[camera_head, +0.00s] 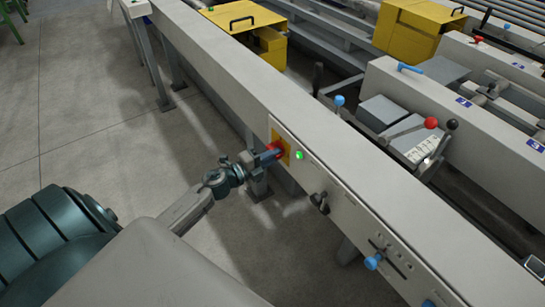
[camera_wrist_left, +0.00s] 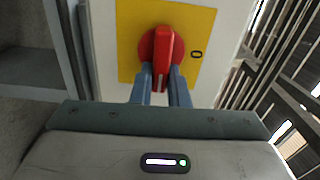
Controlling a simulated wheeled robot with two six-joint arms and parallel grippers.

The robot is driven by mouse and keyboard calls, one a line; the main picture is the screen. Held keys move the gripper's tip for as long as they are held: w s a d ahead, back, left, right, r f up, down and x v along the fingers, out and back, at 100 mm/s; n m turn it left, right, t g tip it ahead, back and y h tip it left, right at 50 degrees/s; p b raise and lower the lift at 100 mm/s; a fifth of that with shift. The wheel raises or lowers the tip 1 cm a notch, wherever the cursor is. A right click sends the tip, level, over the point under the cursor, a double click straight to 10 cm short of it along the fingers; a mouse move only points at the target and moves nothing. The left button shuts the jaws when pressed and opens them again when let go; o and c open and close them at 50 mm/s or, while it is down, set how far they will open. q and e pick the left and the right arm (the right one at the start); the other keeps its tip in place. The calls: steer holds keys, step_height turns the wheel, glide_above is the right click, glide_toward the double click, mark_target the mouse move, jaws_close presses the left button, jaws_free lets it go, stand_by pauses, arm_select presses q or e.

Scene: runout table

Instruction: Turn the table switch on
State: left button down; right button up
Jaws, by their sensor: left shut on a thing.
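The table switch is a red rotary knob (camera_wrist_left: 164,50) on a yellow plate (camera_wrist_left: 198,27) in the left wrist view. Its handle stands upright in that view, and a dark mark like a "0" shows on the plate to its right. In the head view the yellow plate (camera_head: 284,146) sits on the side of the long grey table (camera_head: 238,84), with the red knob partly hidden. My left gripper (camera_head: 276,152) is at the knob, and its two blue-grey fingers (camera_wrist_left: 165,82) are shut on the handle from both sides. My right gripper is not in view.
A lit green button (camera_head: 299,155) sits right of the switch on the same panel. A black knob (camera_head: 319,200) and a blue knob (camera_head: 373,262) are farther along it. Levers with blue and red knobs (camera_head: 431,123) stand behind the table.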

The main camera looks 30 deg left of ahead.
arm_select(q)
steer(key=shift+f, duration=0.15)
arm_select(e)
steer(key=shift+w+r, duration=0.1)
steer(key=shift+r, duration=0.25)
arm_select(q)
steer(key=c, duration=1.4)
jaws_free()
steer(key=shift+s, duration=0.1)
